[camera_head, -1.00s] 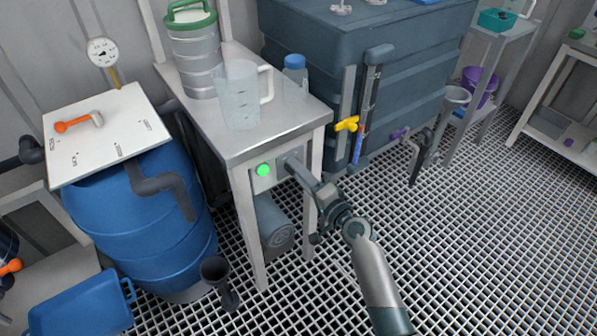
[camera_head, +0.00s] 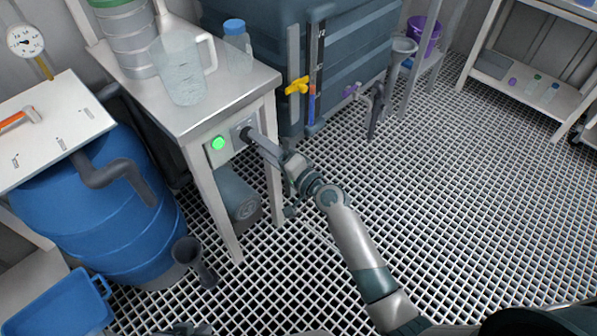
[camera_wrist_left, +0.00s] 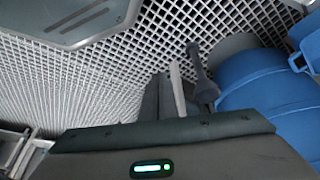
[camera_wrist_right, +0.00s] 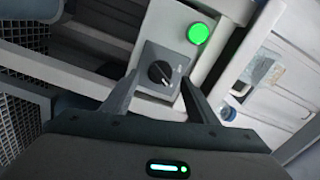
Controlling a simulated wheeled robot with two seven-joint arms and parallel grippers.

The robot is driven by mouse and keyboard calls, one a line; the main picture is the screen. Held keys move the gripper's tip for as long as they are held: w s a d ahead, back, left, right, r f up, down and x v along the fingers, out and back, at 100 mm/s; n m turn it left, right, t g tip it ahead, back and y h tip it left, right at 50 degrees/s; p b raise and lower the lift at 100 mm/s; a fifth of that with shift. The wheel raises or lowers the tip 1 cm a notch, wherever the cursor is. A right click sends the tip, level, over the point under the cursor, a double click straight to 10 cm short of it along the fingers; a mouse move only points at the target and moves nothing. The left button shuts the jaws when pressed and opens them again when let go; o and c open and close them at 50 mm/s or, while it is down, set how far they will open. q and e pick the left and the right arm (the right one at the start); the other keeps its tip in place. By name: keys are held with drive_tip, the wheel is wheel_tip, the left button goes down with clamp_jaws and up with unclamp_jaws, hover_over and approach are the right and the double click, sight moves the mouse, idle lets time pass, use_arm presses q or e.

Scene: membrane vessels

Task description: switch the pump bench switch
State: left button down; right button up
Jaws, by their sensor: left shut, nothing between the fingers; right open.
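The pump bench (camera_head: 225,108) stands in the head view with a front panel below its top. The switch (camera_wrist_right: 160,73) is a black rotary knob with a pale pointer mark on a grey plate, seen in the right wrist view. In the head view its plate (camera_head: 240,129) is partly hidden by my right gripper (camera_head: 254,140). That gripper is open, its fingers (camera_wrist_right: 158,80) pointing at the plate on either side of the knob; contact cannot be told. A lit green lamp (camera_head: 218,143) sits beside the switch. My left gripper (camera_wrist_left: 160,85) is shut and empty, low over the floor grating.
A blue barrel (camera_head: 100,215) is at left and a dark tank (camera_head: 360,40) with a yellow valve (camera_head: 297,86) behind. The grating at right is clear.

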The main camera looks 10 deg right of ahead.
use_arm(q)
drive_tip(key=shift+w+d+r+t+b, duration=0.1)
drive_tip(key=shift+w+d+t+b, duration=0.25)
drive_tip(key=shift+d, duration=0.2)
use_arm(e)
drive_tip(key=v, duration=1.4)
use_arm(q)
drive_tip(key=shift+a, duration=0.1)
